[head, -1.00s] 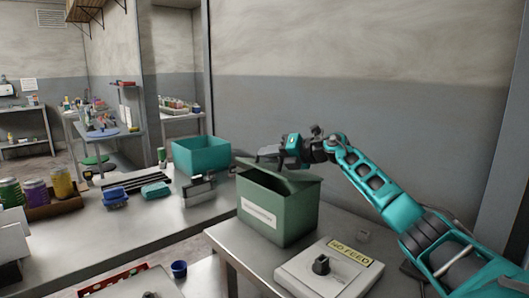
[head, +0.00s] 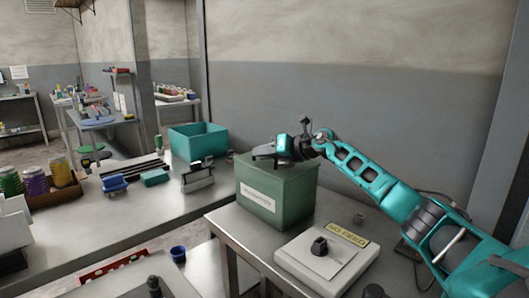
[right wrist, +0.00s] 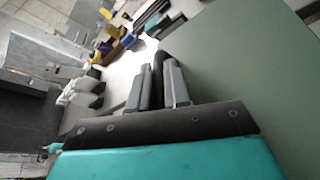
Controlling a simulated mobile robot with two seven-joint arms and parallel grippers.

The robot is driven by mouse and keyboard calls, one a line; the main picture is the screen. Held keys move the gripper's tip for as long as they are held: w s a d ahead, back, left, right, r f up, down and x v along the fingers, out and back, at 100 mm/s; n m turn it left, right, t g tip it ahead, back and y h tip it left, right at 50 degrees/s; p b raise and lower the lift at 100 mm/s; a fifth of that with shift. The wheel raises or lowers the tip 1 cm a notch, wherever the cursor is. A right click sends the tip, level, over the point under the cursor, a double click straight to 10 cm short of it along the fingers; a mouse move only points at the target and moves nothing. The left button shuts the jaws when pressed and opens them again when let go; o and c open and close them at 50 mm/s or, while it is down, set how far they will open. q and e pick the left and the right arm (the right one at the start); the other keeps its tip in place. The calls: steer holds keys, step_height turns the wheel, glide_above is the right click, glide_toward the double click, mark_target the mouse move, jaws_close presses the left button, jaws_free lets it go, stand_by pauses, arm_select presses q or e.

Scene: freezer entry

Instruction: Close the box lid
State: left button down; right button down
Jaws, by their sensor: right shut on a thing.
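The green box (head: 290,205) with a white label stands on the metal table. Its lid (head: 302,170) lies down flat or nearly flat across the top; a small gap cannot be ruled out. My right gripper (head: 262,155) is at the lid's left back part, level with the top. In the right wrist view the fingers (right wrist: 158,88) are close together with a dark strip between them, and the green lid (right wrist: 235,75) fills the right side. The gripper is shut on the lid, though the exact contact is hard to see. My left gripper is out of view.
A white device with a "NO FEED" sign (head: 347,235) sits in front of the box. A grey wall is behind the box.

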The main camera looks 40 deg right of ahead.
steer(key=shift+f, duration=0.15)
steer(key=c, duration=1.4)
jaws_free()
steer(key=shift+a, duration=0.1)
steer(key=shift+c, duration=0.2)
steer(key=shift+s+d, duration=0.3)
steer(key=shift+s, duration=0.15)
step_height(320, 180, up, 3)
steer(key=b, duration=0.4)
glide_above(299, 173)
steer(key=shift+w, duration=0.1)
steer(key=shift+s+d+r+b, duration=0.1)
steer(key=shift+s+r+b, duration=0.25)
steer(key=shift+s+r, duration=0.25)
